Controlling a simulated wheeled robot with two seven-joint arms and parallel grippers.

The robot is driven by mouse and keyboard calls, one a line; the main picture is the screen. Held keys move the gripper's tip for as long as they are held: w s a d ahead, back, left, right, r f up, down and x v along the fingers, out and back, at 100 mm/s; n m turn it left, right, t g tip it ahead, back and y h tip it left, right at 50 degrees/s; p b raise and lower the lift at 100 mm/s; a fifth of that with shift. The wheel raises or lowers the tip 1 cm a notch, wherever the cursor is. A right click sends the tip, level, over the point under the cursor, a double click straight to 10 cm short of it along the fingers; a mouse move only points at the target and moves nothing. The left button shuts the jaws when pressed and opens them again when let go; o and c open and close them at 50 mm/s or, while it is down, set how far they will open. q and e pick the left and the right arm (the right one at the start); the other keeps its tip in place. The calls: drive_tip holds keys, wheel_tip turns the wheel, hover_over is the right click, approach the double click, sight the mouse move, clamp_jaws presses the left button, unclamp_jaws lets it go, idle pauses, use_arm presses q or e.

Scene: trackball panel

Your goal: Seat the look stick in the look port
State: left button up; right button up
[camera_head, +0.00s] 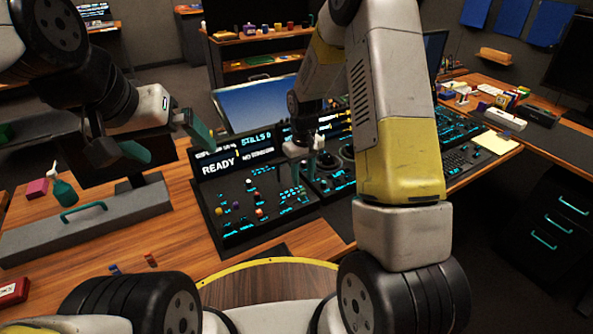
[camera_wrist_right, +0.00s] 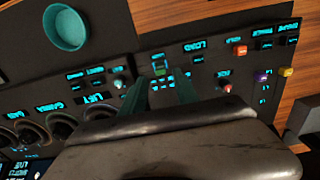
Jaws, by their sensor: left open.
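My right gripper (camera_head: 308,156) points down over the lit control panel (camera_head: 232,222), left of the middle of the desk. In the right wrist view its teal fingers (camera_wrist_right: 161,86) stand apart, with a small dark and green piece (camera_wrist_right: 160,70) between or just beyond their tips. I cannot tell whether it is gripped. I cannot surely pick out the look stick or the look port among the small lit controls. My left gripper (camera_head: 168,141) is open and empty at the left, its teal fingers wide apart, above the desk and away from the panel.
A grey bar with a teal handle (camera_head: 84,210) lies on the desk at left, near a green bottle (camera_head: 62,190) and a pink block (camera_head: 37,188). A teal round piece (camera_wrist_right: 66,27) is at the wrist view's upper left. A monitor (camera_head: 255,104) stands behind the panel.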

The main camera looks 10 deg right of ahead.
wheel_tip(320, 180, up, 7)
wheel_tip(320, 180, up, 7)
drive_tip(key=t, duration=0.1)
hover_over(303, 189)
drive_tip(key=s, duration=0.3)
drive_tip(key=s+d+r+m+t+y, duration=0.1)
drive_tip(key=s+d+r+m+t, duration=0.1)
drive_tip(key=s+r, duration=0.6)
drive_tip(key=s+r+m+t, duration=0.1)
drive_tip(key=s+r, duration=0.2)
drive_tip(key=s, duration=0.3)
drive_tip(key=s+r+t+y, duration=0.1)
drive_tip(key=s+r+t, duration=0.1)
drive_tip(key=s+r, duration=0.2)
drive_tip(key=s, duration=0.3)
drive_tip(key=shift+d+m, duration=0.3)
drive_tip(key=shift+m, duration=0.1)
